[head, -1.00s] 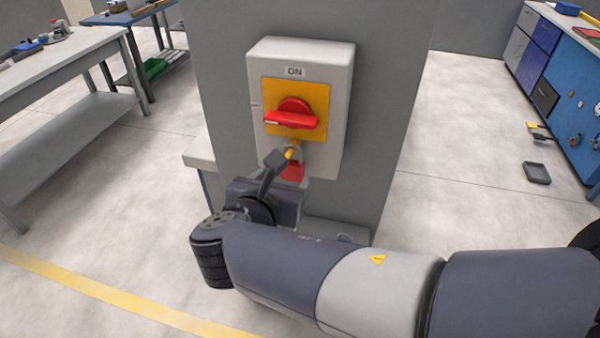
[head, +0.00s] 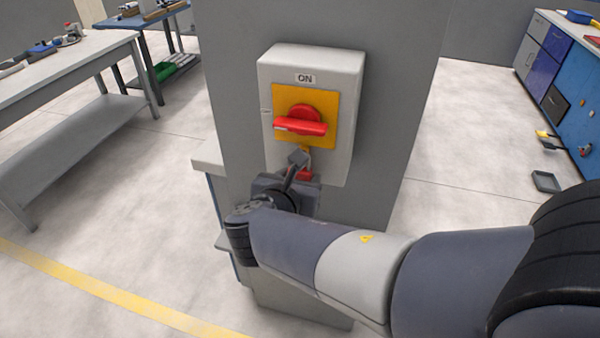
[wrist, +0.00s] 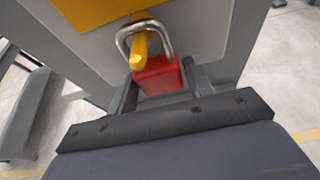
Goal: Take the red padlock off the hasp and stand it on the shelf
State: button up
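The red padlock (wrist: 158,78) shows in the wrist view, its silver shackle (wrist: 136,26) looped around the yellow hasp (wrist: 139,50). In the wrist view my gripper's fingers (wrist: 160,84) stand on either side of the padlock body. I cannot tell whether both press on it. A pale ledge (head: 207,156) juts out at the left of the grey pillar and may be the shelf.
The switch box (head: 345,115) with a red handle (head: 301,122) marked ON sits on the pillar (head: 400,70), just above my gripper. A workbench (head: 75,55) stands at the left and a blue cabinet (head: 565,90) at the right. Floor between them is mostly clear.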

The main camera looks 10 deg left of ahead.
jog(key=c, duration=0.7)
jog(key=shift+r, duration=0.1)
jog(key=shift+r, duration=0.6)
jog(key=shift+s, duration=0.3)
jog(key=s, duration=0.5)
jog(key=s+a, duration=0.1)
jog(key=s, duration=0.5)
jog(key=s+b, duration=0.1)
jog(key=s, duration=0.5)
jog(key=shift+s+a, duration=0.2)
jog(key=shift+f, duration=0.15)
jog(key=shift+s+a+p, duration=0.15)
jog(key=shift+s+p, duration=0.5)
jog(key=shift+s, duration=1.2)
jog(key=shift+s+a+p, duration=0.15)
jog(key=shift+s+p, duration=0.5)
jog(key=shift+s, duration=1.2)
